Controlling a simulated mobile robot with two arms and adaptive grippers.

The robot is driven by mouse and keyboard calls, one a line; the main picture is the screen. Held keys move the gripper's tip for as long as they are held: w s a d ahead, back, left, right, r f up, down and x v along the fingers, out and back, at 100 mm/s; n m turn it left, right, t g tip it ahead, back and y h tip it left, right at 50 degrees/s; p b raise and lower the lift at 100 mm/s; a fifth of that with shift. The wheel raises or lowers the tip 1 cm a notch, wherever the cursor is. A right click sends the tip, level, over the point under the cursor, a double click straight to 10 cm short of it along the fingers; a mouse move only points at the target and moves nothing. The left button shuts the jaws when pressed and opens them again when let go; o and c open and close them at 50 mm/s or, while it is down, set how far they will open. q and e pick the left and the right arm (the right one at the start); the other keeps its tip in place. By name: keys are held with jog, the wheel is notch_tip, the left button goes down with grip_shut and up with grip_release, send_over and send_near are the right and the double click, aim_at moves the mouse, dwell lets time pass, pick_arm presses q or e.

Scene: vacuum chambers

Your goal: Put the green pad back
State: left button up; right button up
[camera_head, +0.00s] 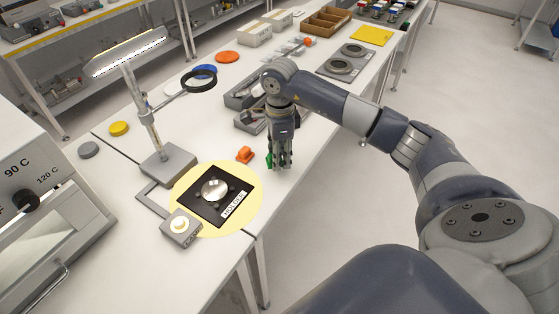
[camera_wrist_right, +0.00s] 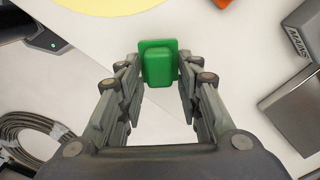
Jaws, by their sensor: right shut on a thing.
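The green pad (camera_wrist_right: 158,66) is a small block on a flat square plate, seen between the fingertips in the right wrist view. In the head view only a bit of the green pad (camera_head: 269,160) shows beside the fingers; the rest is hidden. My right gripper (camera_head: 281,164) points down over the white bench near its right edge and is shut on the green pad. I cannot tell whether the pad touches the bench. My left gripper is not in view.
An orange pad (camera_head: 245,154) lies just left of the gripper. A black holder plate (camera_head: 206,204) sits in the yellow lamp light, below the lamp (camera_head: 127,55). Grey trays (camera_head: 248,93) stand behind the gripper. A MAINS box (camera_wrist_right: 294,108) and coiled cable (camera_wrist_right: 35,135) show in the wrist view.

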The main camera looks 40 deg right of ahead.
notch_tip(320, 180, down, 3)
jog(key=shift+s+p, duration=0.1)
jog(key=shift+p, duration=0.6)
jog(key=shift+f, duration=0.35)
jog(key=o, duration=1)
jog(key=shift+o, duration=0.2)
jog(key=shift+r, duration=0.1)
jog(key=shift+r, duration=0.2)
notch_tip(320, 180, up, 10)
jog(key=b, duration=0.3)
jog(key=shift+r, duration=0.9)
jog(key=shift+f, duration=0.1)
